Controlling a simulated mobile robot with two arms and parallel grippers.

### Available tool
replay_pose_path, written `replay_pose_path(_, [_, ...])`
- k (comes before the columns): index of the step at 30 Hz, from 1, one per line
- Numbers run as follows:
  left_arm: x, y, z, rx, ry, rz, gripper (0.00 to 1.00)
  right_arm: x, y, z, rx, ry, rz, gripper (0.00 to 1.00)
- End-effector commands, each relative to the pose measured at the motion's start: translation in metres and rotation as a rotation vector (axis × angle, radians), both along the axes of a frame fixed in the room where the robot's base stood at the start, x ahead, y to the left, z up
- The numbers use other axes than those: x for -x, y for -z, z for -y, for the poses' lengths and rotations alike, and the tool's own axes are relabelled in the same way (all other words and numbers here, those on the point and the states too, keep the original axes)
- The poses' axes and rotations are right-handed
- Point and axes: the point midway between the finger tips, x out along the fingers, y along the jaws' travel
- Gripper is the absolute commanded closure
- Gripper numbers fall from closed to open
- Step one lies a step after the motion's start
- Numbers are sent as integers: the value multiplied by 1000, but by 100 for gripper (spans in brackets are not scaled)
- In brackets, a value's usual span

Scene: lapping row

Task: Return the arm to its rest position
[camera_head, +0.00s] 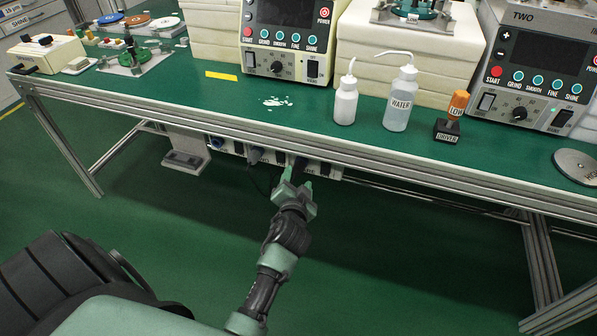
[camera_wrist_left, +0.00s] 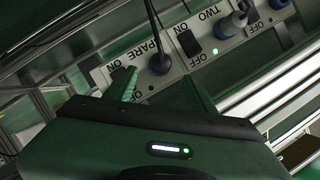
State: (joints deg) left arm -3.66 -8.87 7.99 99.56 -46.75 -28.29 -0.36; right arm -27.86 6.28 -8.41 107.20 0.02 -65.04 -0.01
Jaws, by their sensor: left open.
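My left gripper (camera_head: 297,179) is in front of the bench's front edge, at the height of the power strip (camera_head: 270,158) mounted under the bench top. Its fingers are apart with nothing seen between them. In the left wrist view the left gripper (camera_wrist_left: 162,92) has its two green fingers spread before the strip (camera_wrist_left: 185,68), close to the socket marked SPARE. A dark plug or switch (camera_wrist_left: 189,42) and a lit green lamp (camera_wrist_left: 215,51) show by the TWO label. Whether the fingers touch the strip cannot be told. My right gripper is not seen.
Cords hang near the strip. A bench leg (camera_head: 62,140) stands at left. The green floor (camera_head: 400,250) right of my arm is clear.

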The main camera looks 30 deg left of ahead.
Motion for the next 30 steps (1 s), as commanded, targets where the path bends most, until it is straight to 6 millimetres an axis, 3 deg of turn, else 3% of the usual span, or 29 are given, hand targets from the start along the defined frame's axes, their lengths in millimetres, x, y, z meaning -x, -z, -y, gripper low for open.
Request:
replay_pose_path(6, [18,-6,9,1,0,0,45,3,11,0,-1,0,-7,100])
replay_pose_path(23, [19,-5,10,2,0,-2,45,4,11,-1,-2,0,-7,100])
replay_pose_path(26, [28,9,12,34,0,-36,45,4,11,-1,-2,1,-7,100])
replay_pose_path(30, [66,67,27,165,5,-183,45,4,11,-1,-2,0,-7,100])
